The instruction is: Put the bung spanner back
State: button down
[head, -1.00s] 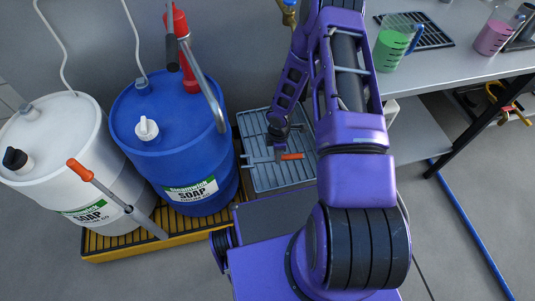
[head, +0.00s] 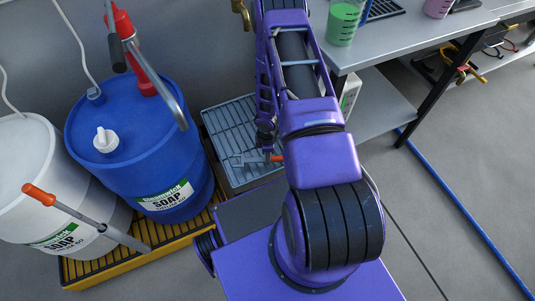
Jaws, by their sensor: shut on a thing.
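The bung spanner has a grey metal head (head: 243,159) with short prongs and an orange handle (head: 277,158). My gripper (head: 265,150) is shut on it between the head and the orange handle. The spanner lies about crosswise in the picture, over the grey slatted grate (head: 225,118) on the floor. I cannot tell whether it touches the grate. My arm hides the right part of the grate and part of the handle. The fingertips are small and partly hidden.
A blue soap drum (head: 125,140) with a red pump (head: 135,55) and a white soap drum (head: 30,160) stand on a yellow pallet (head: 150,262). A long orange-handled bar (head: 85,217) slants in front of the white drum. A bench (head: 400,40) with beakers stands right. A blue pipe (head: 465,215) crosses the floor.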

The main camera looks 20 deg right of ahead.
jog(key=shift+f, duration=1.25)
jog(key=c, duration=0.6)
grip_release()
notch_tip(320, 180, up, 18)
jog(key=p, duration=0.4)
jog(key=shift+f, duration=0.25)
